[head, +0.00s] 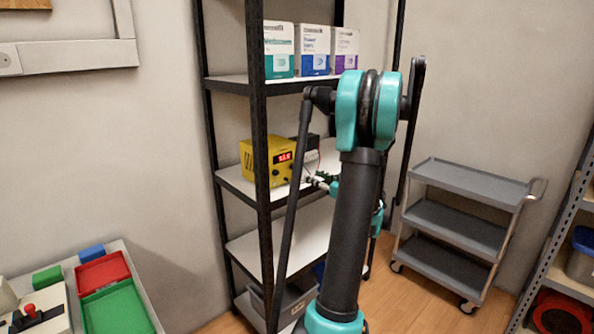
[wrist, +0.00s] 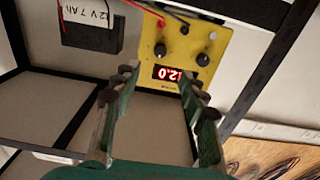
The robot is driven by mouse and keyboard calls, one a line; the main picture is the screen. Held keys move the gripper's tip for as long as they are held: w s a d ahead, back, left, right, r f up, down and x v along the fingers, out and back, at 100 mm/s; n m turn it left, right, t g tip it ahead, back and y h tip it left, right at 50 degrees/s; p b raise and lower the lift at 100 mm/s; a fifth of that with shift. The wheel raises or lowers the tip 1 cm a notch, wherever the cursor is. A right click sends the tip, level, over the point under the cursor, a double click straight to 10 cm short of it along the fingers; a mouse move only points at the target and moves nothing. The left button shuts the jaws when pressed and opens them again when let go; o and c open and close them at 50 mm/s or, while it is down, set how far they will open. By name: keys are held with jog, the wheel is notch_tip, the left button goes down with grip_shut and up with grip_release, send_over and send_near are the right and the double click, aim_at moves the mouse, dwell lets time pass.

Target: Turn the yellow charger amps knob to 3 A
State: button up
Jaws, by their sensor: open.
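The yellow charger (head: 258,163) stands on a shelf of the black rack in the head view, with a lit red display. In the wrist view the charger (wrist: 178,28) appears upside down, its display (wrist: 175,74) showing digits like 12.0. Two black knobs show on its face, one at left (wrist: 160,49) and one at right (wrist: 202,59). I cannot read which is the amps knob or its setting. My gripper (wrist: 158,78) is open and empty, its fingers pointing at the charger face, apparently short of the knobs. In the head view my gripper (head: 320,181) is small and partly hidden.
A black 12 V 7 Ah battery (wrist: 92,35) stands beside the charger, with red and black leads nearby. A rack post (wrist: 262,70) runs close on the right in the wrist view. A grey cart (head: 465,180) stands at right.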

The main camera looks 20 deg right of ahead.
aim_at(294, 168)
jog(key=x, duration=1)
jog(key=shift+w, duration=0.15)
jog(key=shift+c, duration=0.5)
grip_shut()
